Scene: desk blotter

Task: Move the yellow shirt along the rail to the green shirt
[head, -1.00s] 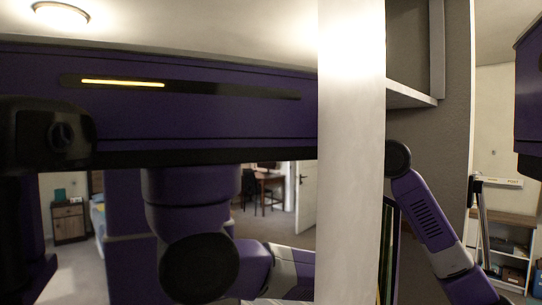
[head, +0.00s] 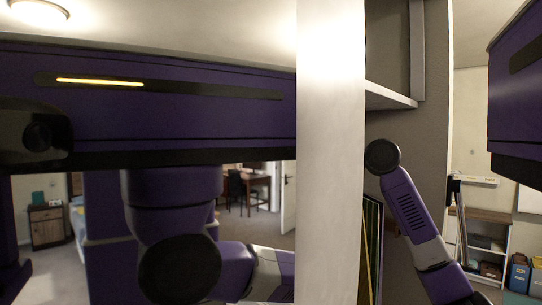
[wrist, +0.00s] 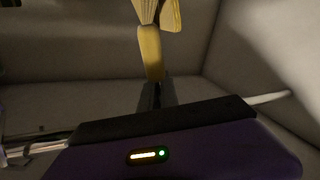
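In the wrist view a yellow piece of cloth (wrist: 151,52), probably part of the yellow shirt, hangs at top centre. It narrows down to the dark fingers of my gripper (wrist: 154,88). The fingers look close together at its lower end. I cannot tell whether they hold it or only stand in front of it. In the head view thin upright edges show beside the white panel, one yellowish (head: 366,250) and one greenish (head: 379,250). They may be shirts seen edge-on. The green shirt is not clear in the wrist view. My gripper is hidden in the head view.
A white upright panel (head: 331,150) blocks much of the head view. A shelf (head: 390,97) is to its right. Pale walls surround my gripper in the wrist view. A pale rod (wrist: 270,98) sticks out right of my gripper. Metallic rods (wrist: 35,148) show at left.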

